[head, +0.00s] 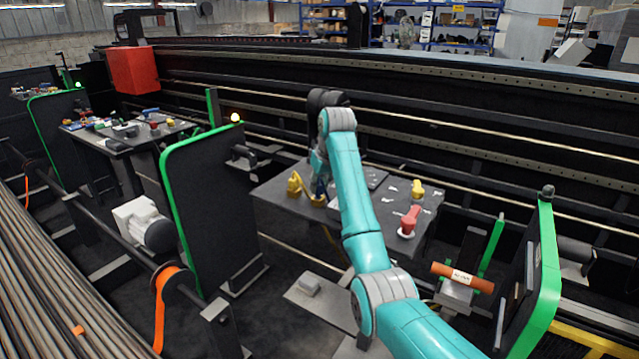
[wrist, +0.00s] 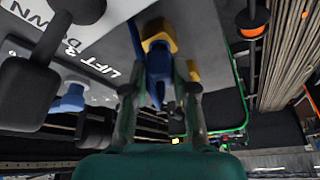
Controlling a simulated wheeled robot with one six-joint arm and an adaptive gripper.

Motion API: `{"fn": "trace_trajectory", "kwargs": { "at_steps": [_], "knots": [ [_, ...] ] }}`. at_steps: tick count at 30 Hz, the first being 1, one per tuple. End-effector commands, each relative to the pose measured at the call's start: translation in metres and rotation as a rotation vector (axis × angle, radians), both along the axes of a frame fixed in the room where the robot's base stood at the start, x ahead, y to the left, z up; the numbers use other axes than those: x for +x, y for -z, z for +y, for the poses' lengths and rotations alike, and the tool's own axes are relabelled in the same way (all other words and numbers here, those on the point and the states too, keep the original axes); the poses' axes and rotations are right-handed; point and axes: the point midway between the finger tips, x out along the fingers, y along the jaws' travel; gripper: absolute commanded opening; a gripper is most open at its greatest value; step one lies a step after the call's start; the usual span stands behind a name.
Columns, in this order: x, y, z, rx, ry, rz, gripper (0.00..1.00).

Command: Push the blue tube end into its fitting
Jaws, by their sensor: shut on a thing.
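My gripper (wrist: 160,90) is at the left part of the grey table in the head view, its fingers mostly hidden by the arm. In the wrist view its two fingers stand on either side of the blue tube (wrist: 155,68) and hold it. The tube's far end meets a yellow fitting (wrist: 158,35); I cannot tell whether it is inside. A little blue also shows in the head view (head: 320,188) beside a yellow piece (head: 317,200). A second yellow piece (head: 294,185) stands just left of it.
The grey table (head: 268,200) also bears a red handle (head: 409,221) and a yellow knob (head: 417,188) to the right. In the wrist view, a black knob (wrist: 25,85) and a blue knob (wrist: 72,98) lie left of the gripper. A green-edged black panel (head: 205,190) stands left of the table.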

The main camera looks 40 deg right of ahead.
Motion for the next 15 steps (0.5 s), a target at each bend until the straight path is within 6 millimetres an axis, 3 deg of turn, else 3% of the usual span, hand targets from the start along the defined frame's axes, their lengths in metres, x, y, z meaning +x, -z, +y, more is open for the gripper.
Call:
{"fn": "trace_trajectory", "kwargs": {
  "at_steps": [15],
  "knots": [
    [0.000,0.011,0.000,0.000,0.000,0.002,0.00]
  ]
}}
